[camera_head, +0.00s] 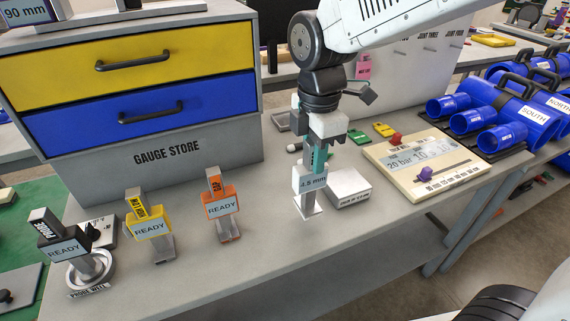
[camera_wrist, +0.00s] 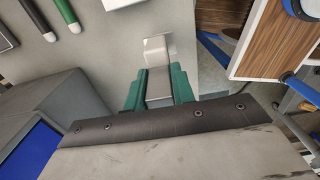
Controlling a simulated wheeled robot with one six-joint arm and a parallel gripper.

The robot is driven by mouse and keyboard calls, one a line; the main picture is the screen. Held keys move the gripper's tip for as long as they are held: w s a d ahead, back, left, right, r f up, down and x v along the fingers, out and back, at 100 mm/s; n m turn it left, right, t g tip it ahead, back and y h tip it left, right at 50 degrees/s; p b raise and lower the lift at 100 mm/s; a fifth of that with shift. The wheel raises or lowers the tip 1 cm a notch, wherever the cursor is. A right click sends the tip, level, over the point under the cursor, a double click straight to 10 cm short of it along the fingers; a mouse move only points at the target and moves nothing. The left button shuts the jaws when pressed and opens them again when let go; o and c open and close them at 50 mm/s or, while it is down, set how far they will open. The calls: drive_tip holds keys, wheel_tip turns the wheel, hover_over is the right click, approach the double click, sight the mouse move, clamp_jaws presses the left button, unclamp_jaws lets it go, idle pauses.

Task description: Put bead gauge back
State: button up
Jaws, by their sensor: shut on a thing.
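The bead gauge (camera_head: 310,184) is a grey block labelled "4.5 mm" on a post, beside the white box in the middle of the bench. It looks upright. I cannot tell whether its foot touches the bench. My gripper (camera_head: 318,158) points down from above with its teal fingers shut on the gauge's upper part. In the wrist view my gripper (camera_wrist: 158,92) has the grey gauge (camera_wrist: 158,50) between its two fingers. The gauge store (camera_head: 190,150) at the left has a yellow drawer (camera_head: 140,62) and a blue drawer (camera_head: 150,112), both closed.
Black, yellow and orange tools (camera_head: 222,205) with "READY" tags stand along the bench front; the black one is in the probe well (camera_head: 92,270). A white box (camera_head: 348,188) is close right of the gauge. A pressure panel (camera_head: 422,160) and blue pipes (camera_head: 520,110) are further right.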

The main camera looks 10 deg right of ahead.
drive_tip(key=w+a+f, duration=0.3)
drive_tip(key=a+f, duration=0.1)
drive_tip(key=a, duration=0.1)
idle(0.3)
drive_tip(key=shift+f, duration=0.15)
drive_tip(key=o, duration=0.9)
wheel_tip(320, 180, up, 12)
drive_tip(key=s+d+f+m, duration=0.1)
drive_tip(key=s+d+m, duration=0.5)
drive_tip(key=d+m, duration=0.1)
drive_tip(key=s+d+f+m, duration=0.1)
drive_tip(key=s+d+m, duration=0.5)
drive_tip(key=s+m, duration=0.1)
drive_tip(key=s+d+f+m+t, duration=0.1)
drive_tip(key=s+d+m, duration=0.5)
drive_tip(key=d+m, duration=0.1)
drive_tip(key=shift+s+d+f, duration=0.3)
